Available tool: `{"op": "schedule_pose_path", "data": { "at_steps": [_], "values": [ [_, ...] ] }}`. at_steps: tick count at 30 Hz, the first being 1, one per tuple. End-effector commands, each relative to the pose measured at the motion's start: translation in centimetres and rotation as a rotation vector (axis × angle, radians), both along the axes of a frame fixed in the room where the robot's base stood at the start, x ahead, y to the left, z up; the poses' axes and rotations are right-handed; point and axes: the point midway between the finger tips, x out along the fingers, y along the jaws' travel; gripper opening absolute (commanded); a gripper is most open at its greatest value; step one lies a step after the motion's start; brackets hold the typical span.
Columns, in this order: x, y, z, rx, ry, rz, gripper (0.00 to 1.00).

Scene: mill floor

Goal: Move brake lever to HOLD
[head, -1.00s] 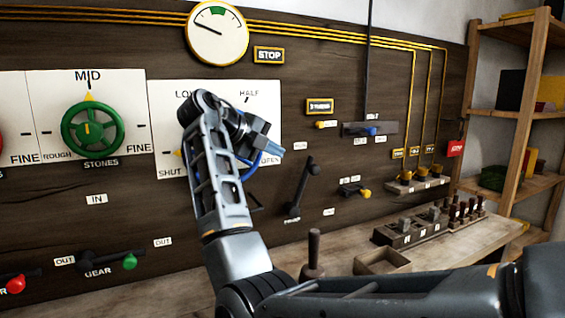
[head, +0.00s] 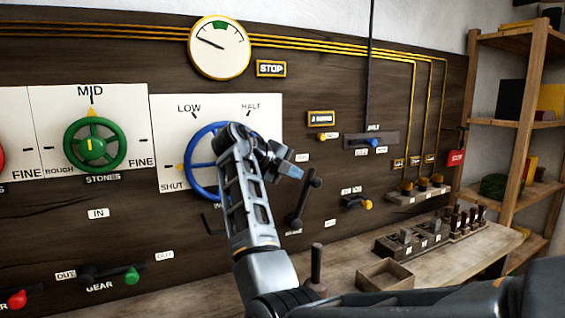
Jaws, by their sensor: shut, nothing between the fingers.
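The likely brake lever (head: 303,202) is a black bar with a round knob at its upper end, on the dark wood panel. It leans up and to the right. The label below it is too blurred to read surely, and so are the small white plates above and to its lower right. My gripper (head: 296,171) is shut and empty, just left of and above the lever's upper knob in the picture. I cannot tell whether it touches the knob.
A blue handwheel (head: 192,165), partly behind my arm, is on a white dial plate to the left. A green handwheel (head: 94,144) is farther left. An upright wooden handle (head: 317,268) and an open box (head: 385,275) stand on the bench below. Shelves (head: 508,150) stand right.

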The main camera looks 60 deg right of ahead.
Motion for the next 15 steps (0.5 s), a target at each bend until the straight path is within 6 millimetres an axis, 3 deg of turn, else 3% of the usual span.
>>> {"op": "schedule_pose_path", "data": {
  "at_steps": [6, 15],
  "values": [
    [-1.0, -3.3, -1.6, 0.002, 0.001, -0.001, 0.0],
    [-1.5, -5.1, -2.9, 0.001, 0.0, 0.0, 0.0]
  ]
}}
